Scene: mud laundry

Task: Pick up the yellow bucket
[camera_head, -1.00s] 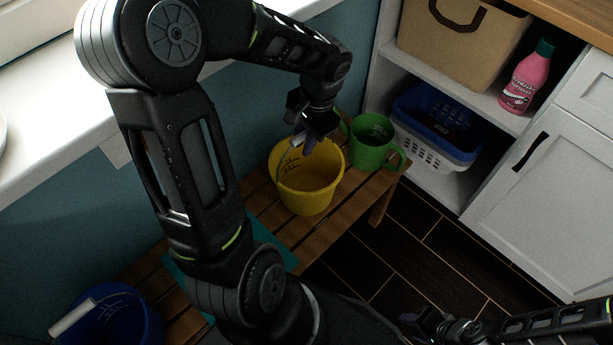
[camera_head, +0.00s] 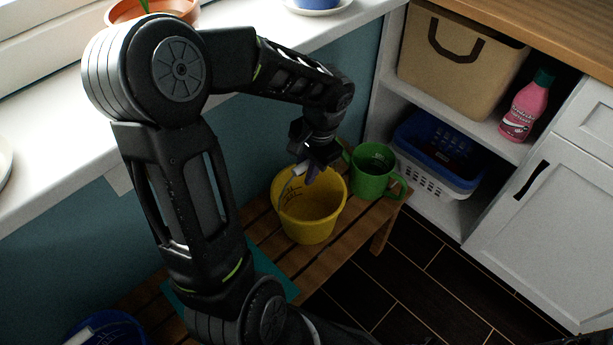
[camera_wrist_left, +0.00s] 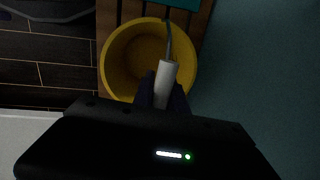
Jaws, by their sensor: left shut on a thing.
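The yellow bucket (camera_head: 312,222) stands upright on a slatted wooden bench, as far as I can tell. It also shows from above in the left wrist view (camera_wrist_left: 118,72), with its inside empty. Its wire handle is raised and carries a white grip (camera_wrist_left: 166,84). My left gripper (camera_head: 308,172) is over the bucket's rim on the wall side. In the left wrist view its dark fingers (camera_wrist_left: 163,92) are closed around the white grip. The lower part of the grip is hidden by the gripper. My right gripper is out of view.
A blue bucket (camera_head: 108,328) is at the lower left. Shelves with a blue and white basket (camera_head: 432,160) stand at the right. The dark floor in front is clear.

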